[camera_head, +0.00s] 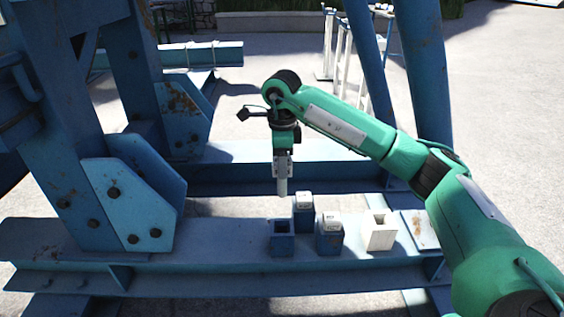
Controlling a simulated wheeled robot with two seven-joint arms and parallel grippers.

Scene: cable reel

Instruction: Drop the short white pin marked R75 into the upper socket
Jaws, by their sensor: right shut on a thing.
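My right gripper (283,170) points straight down and is shut on a short pale pin (282,187), which hangs upright below the fingers. No R75 mark can be read on the pin. The pin is above and behind a group of small blocks on the blue beam, apart from them. An open-topped blue block (282,245) stands at front left of the group. A white block (380,233) with a hole in its top stands at the right. Which one is the upper socket, I cannot tell. My left gripper is not in view.
Two blue blocks with pale labelled tops, one at the back (303,214) and one in front (329,240), stand between the open blocks. The blue beam (210,268) is clear to their left. Large blue steel legs (135,205) rise at the left, and blue posts (422,80) at the right.

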